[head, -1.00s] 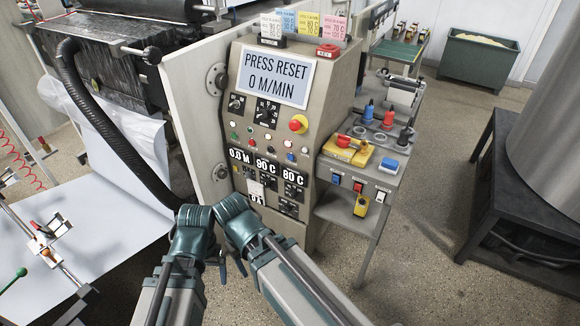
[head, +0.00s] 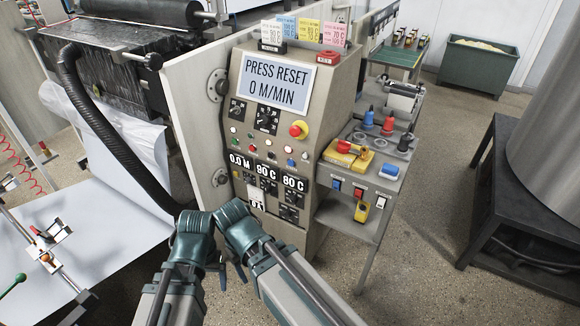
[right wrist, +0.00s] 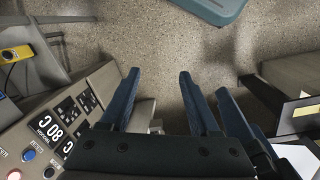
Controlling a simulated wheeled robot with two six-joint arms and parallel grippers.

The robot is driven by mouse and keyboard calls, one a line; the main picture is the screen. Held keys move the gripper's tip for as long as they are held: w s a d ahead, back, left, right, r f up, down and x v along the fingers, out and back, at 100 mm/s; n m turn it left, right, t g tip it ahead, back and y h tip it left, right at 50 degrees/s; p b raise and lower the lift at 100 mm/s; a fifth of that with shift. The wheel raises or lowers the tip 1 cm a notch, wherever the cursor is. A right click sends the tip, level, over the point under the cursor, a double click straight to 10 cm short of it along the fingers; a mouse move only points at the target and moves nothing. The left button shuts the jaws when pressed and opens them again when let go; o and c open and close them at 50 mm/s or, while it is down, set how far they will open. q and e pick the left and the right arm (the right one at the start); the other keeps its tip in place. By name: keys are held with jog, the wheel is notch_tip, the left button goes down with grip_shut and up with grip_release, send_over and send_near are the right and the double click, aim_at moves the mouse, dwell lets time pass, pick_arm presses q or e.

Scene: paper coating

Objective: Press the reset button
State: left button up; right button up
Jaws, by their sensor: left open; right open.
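The control panel (head: 270,110) stands in the middle of the head view. Its display (head: 276,80) reads "PRESS RESET 0 M/MIN". A blue button also shows in the right wrist view (right wrist: 28,155). My left gripper (head: 221,272) hangs open and empty, low in front of the panel. My right gripper (right wrist: 160,85) is open and empty over the floor, beside the panel, apart from the buttons; in the head view its arm largely hides it.
A side shelf (head: 350,183) with bottles and a yellow device stands right of the panel. A black hose (head: 105,130) hangs left. A dark table (head: 487,215) stands far right; floor between is clear.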

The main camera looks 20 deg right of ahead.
grip_shut()
dwell(0.4)
dwell(1.4)
